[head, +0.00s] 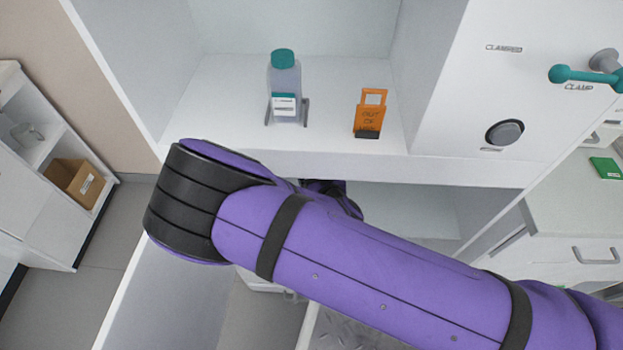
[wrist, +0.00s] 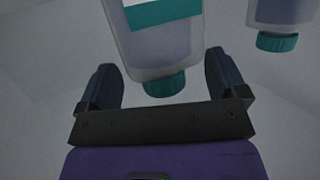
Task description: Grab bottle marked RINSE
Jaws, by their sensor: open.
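A clear bottle with a teal cap and a white-and-teal label (head: 283,88) stands upright on the upper shelf in the head view; its lettering is too small to read. In the wrist view, a teal-capped bottle (wrist: 160,45) lies ahead of my gripper (wrist: 160,78), its cap end between the two spread fingers. The fingers are open with a gap on both sides of it. A second teal-capped bottle (wrist: 282,15) is at the upper right there. I can read no RINSE mark on any bottle. My arm hides my gripper in the head view.
An orange "out of use" sign (head: 371,112) stands right of the shelf bottle, on the white shelf (head: 225,110). A panel with a teal clamp handle (head: 585,75) and a dark knob (head: 505,132) is at right. Part of a lower compartment (head: 410,210) shows below.

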